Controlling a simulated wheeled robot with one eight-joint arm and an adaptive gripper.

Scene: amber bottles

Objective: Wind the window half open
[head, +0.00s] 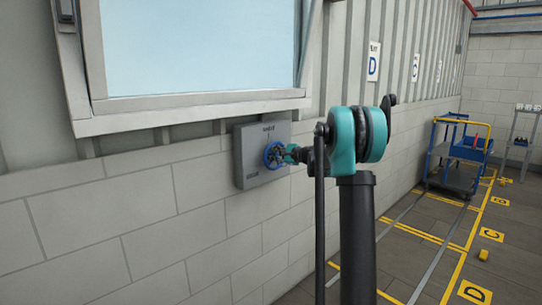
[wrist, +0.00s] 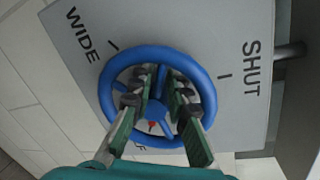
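The blue handwheel (head: 273,155) sits on the front of a grey box (head: 250,172) on the wall below the window (head: 200,45). In the wrist view the wheel (wrist: 112,70) fills the middle, with a red mark near its hub. The panel (wrist: 185,30) reads WIDE at upper left and SHUT at right; a partly hidden word ending in F is at the bottom. My gripper (head: 291,154) is at the wheel. Its two fingers (wrist: 156,85) reach inside the rim, apart, with blue spoke parts between them. I cannot tell how far the window is open.
A blue and yellow cart (head: 455,155) stands at the far right, with a grey stand (head: 520,140) beyond it. Yellow lines and lettered markings (head: 474,292) cover the floor. A small yellow block (head: 483,255) lies there. The brick wall runs close along my left.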

